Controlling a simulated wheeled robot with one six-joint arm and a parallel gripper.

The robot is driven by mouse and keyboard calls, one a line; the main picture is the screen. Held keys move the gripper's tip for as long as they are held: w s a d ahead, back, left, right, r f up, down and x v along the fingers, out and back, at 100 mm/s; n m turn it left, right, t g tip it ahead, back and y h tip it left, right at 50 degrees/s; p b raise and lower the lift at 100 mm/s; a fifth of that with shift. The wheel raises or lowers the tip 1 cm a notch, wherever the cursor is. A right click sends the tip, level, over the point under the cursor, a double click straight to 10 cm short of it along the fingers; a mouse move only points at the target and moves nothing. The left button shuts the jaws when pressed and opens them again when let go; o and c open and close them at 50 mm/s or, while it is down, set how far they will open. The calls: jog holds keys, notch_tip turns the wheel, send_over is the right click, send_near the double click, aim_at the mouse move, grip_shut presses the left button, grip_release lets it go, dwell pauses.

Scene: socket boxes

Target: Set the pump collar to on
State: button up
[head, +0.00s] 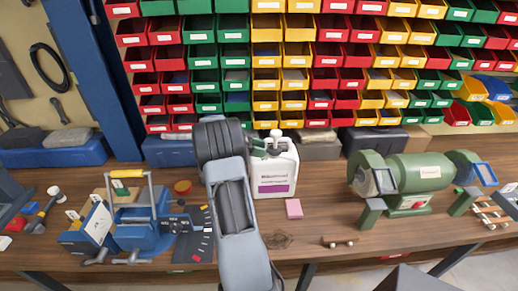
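A white bottle (278,178) with a purple-and-white label stands upright on the wooden bench, just right of my arm. Its white pump head (276,134) sticks up at the top. The pump collar (274,151) is small at the base of the pump head, partly hidden, and its setting cannot be read. My arm rises in front of the bottle's left side and covers part of it. My gripper (259,144) seems to be by the pump, mostly hidden by my dark wrist. I cannot tell whether it touches the collar or how far its fingers are apart.
A green bench grinder (412,174) stands to the right. A pink block (294,208) lies in front of the bottle. A blue vise-like device (140,222) and a hammer (44,211) are on the left. Coloured bins (280,55) fill the back wall. The front middle of the bench (370,245) is mostly clear.

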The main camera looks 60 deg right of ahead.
grip_shut()
